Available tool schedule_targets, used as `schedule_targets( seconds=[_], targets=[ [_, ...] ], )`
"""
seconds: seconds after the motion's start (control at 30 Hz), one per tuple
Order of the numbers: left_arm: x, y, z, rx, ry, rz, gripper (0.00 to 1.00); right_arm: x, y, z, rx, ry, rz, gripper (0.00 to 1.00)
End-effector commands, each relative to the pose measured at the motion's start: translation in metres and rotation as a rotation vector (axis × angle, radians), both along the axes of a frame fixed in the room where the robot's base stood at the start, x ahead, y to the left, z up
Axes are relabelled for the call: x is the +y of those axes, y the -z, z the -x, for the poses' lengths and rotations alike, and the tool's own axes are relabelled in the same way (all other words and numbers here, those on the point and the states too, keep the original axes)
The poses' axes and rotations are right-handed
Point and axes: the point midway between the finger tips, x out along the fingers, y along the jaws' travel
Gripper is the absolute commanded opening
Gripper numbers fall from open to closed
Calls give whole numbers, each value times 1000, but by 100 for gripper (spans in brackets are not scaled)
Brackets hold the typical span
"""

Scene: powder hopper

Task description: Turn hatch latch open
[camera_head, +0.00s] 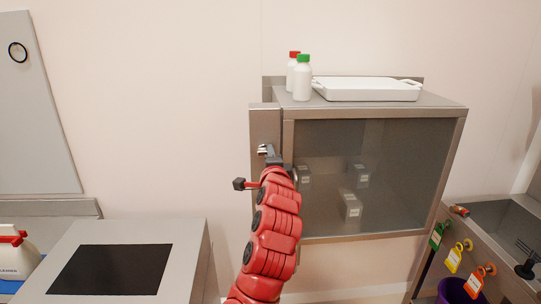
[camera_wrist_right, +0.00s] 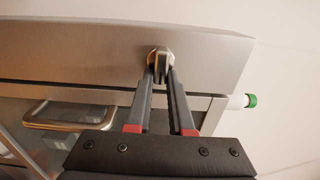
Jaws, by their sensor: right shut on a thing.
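The hatch latch (camera_head: 263,149) is a small metal piece on the left side panel of the grey glass-fronted cabinet (camera_head: 372,112). It also shows in the right wrist view (camera_wrist_right: 160,55), on a flat metal strip. My right gripper (camera_head: 270,155) is at the latch, with its two dark fingers (camera_wrist_right: 161,76) shut on it from either side. My red right arm hides part of the cabinet's lower left edge. The glass door looks closed. A metal door handle (camera_wrist_right: 68,114) shows beside the fingers in the wrist view. My left gripper is not in view.
White bottles with green (camera_head: 303,80) and red caps and a white tray (camera_head: 366,89) stand on the cabinet. Several small blocks show behind the glass. A counter with a dark panel (camera_head: 110,269) is at lower left. A sink with hanging coloured tags (camera_head: 455,257) is at right.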

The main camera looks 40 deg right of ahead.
Motion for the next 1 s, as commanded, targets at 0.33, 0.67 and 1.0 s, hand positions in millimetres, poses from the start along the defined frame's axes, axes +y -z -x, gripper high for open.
schedule_targets(
  seconds=[0.33,0.67,1.0],
  targets=[
    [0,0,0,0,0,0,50,0,0,0,-1,-1,1,50],
    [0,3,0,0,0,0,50,4,1,4,0,-2,1,50],
    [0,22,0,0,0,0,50,33,2,50,-6,-4,0,50]
  ],
)
